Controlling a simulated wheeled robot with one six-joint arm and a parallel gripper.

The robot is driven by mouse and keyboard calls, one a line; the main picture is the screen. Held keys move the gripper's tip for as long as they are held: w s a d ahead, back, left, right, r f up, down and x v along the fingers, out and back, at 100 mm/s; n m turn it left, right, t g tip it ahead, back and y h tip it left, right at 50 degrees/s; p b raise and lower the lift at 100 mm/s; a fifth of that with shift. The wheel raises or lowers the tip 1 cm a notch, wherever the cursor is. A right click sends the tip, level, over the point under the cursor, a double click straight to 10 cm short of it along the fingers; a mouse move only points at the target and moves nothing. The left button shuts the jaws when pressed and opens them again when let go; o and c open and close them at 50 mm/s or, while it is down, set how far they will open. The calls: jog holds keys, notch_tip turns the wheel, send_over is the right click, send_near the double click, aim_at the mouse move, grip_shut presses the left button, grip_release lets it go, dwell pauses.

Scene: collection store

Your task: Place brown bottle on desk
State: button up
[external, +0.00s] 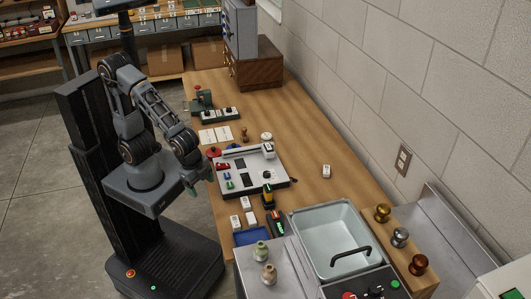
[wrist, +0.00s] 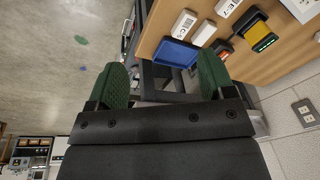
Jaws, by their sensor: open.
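The wooden desk (external: 310,145) runs along the wall; its edge also shows in the wrist view (wrist: 152,42). A small tan-brown bottle-shaped thing (external: 269,275) stands upright on the metal counter at the front, near a greenish one (external: 261,252). I cannot tell for sure that it is the brown bottle. My gripper (external: 193,190) hangs beside the desk's left edge, away from both. In the wrist view my gripper (wrist: 163,75) has its green fingers wide apart, with nothing between them. The brown bottle is not identifiable in the wrist view.
A white tray (external: 268,184) with small coloured parts lies mid-desk. A blue tray (external: 250,237), white boxes and a dark yellow-marked thing (external: 268,196) lie nearer. A sink basin (external: 333,228) and gold, silver and copper pieces stand at right.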

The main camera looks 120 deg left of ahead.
jog(key=w+d+r+m+t+p, duration=0.1)
jog(key=w+p, duration=0.1)
jog(key=w, duration=0.3)
jog(key=w+d+r+t+p, duration=0.1)
jog(key=w+d+p, duration=0.1)
jog(key=w, duration=0.3)
jog(key=m+t+h+p, duration=0.1)
jog(key=m+t+h, duration=0.1)
jog(key=t+h, duration=0.35)
send_near(268, 265)
jog(key=shift+t, duration=0.55)
jog(key=w+d+f, duration=0.2)
jog(key=w+f, duration=0.1)
jog(key=shift+d+f, duration=0.1)
jog(key=shift+f, duration=0.05)
jog(key=shift+a+p+x, duration=0.2)
jog(key=shift+p+x, duration=0.75)
jog(key=shift+x, duration=2.1)
jog(key=shift+f, duration=0.2)
jog(key=shift+c, duration=0.3)
jog(key=c, duration=0.9)
jog(key=shift+c, duration=0.9)
jog(key=shift+r, duration=0.15)
